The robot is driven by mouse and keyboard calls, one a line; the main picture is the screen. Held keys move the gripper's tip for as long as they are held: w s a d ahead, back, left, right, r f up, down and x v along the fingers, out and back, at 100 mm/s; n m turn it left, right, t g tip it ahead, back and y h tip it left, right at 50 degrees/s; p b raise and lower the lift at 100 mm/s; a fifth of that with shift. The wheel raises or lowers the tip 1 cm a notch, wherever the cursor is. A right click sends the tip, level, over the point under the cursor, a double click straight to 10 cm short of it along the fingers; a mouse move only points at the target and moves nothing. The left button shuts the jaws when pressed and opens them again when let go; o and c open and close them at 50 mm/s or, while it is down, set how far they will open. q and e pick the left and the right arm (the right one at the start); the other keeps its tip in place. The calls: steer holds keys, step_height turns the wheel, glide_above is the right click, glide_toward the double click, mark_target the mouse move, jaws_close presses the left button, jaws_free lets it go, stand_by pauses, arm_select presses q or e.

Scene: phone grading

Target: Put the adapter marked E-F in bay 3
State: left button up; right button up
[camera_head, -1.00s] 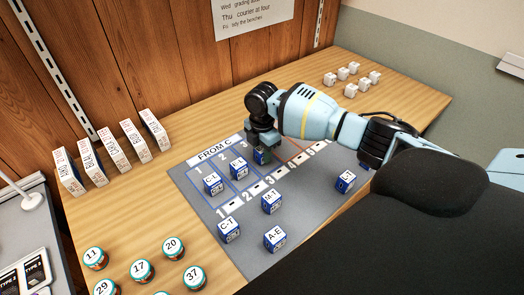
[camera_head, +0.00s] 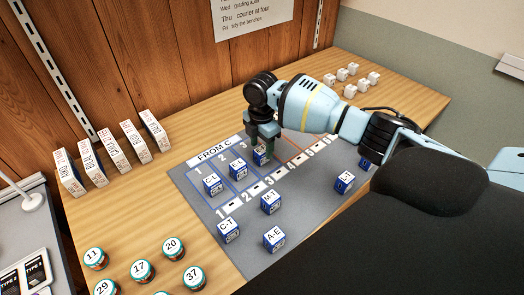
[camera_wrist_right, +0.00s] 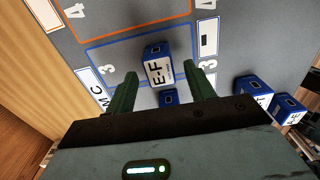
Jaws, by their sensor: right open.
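The E-F adapter (camera_wrist_right: 158,65) is a blue block with a white lettered face, resting on the grey mat inside the blue outline of bay 3 (camera_wrist_right: 92,52). In the head view the adapter (camera_head: 261,156) sits below my right gripper (camera_head: 265,143), partly hidden by a finger. In the right wrist view, the right gripper's (camera_wrist_right: 165,85) two dark green fingers are spread, with clear gaps on both sides of the adapter. My left gripper is not in view.
Blocks C-L (camera_head: 212,184) and E-L (camera_head: 237,170) sit in bays 1 and 2. M-T (camera_head: 271,202), C-T (camera_head: 229,230), A-E (camera_head: 274,238) and another block (camera_head: 344,182) stand nearer on the mat (camera_head: 205,205). White cubes (camera_head: 350,90) and numbered tins (camera_head: 142,270) stand off it.

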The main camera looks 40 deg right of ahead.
mark_target(261, 149)
step_height(261, 149, up, 9)
stand_by(0.3)
steer(key=shift+f, duration=0.15)
